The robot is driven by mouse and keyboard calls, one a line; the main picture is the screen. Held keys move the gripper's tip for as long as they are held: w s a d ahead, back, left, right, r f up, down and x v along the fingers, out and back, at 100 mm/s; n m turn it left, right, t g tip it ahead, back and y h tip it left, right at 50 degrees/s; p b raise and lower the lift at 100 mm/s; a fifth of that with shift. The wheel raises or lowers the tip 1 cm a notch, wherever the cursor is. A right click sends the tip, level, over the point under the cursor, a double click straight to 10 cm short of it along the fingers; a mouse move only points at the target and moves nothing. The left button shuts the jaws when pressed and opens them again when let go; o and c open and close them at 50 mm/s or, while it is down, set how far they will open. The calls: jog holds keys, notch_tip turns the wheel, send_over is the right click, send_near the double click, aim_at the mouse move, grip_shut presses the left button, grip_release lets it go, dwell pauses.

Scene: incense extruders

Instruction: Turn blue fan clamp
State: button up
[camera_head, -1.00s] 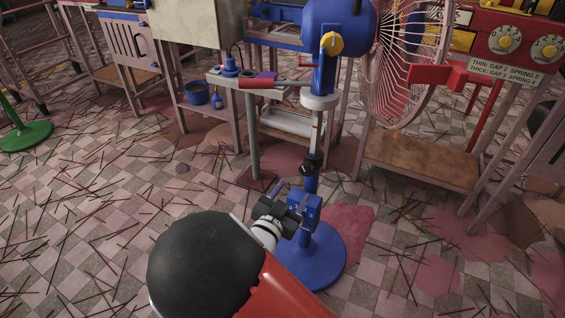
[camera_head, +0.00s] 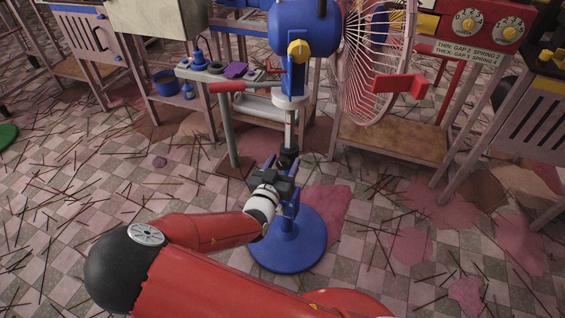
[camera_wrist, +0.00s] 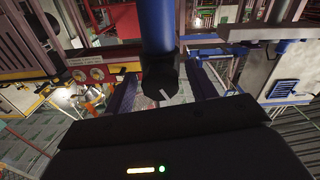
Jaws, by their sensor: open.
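The blue fan (camera_head: 303,27) stands on a pole with a round blue base (camera_head: 288,250). Its clamp, a dark collar with a knob (camera_head: 288,157), sits where the pale upper pole meets the blue lower pole. In the wrist view the black clamp knob (camera_wrist: 160,82) is close, with a pale line on its face, below a blue pole section. My gripper (camera_head: 284,168) is just below the clamp in the head view and partly covers the lower pole. In the wrist view its open fingers (camera_wrist: 164,95) lie either side of the knob; contact cannot be told.
A red-handled lever (camera_head: 240,87) and small bench (camera_head: 215,73) stand left of the pole. The fan's wire cage (camera_head: 362,60) and a red dial panel (camera_head: 478,25) are to the right. Thin sticks litter the checkered floor, which is open at the front.

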jog(key=shift+w, duration=0.1)
jog(key=c, duration=1)
jog(key=shift+f+m+b, duration=0.3)
jog(key=shift+m+b, duration=0.8)
jog(key=shift+b, duration=0.05)
jog(key=shift+r+m+b, duration=0.1)
jog(key=shift+m+b, duration=0.65)
jog(key=shift+m, duration=0.25)
jog(key=shift+r+m, duration=0.15)
jog(key=shift+m, duration=0.15)
jog(key=o, duration=1)
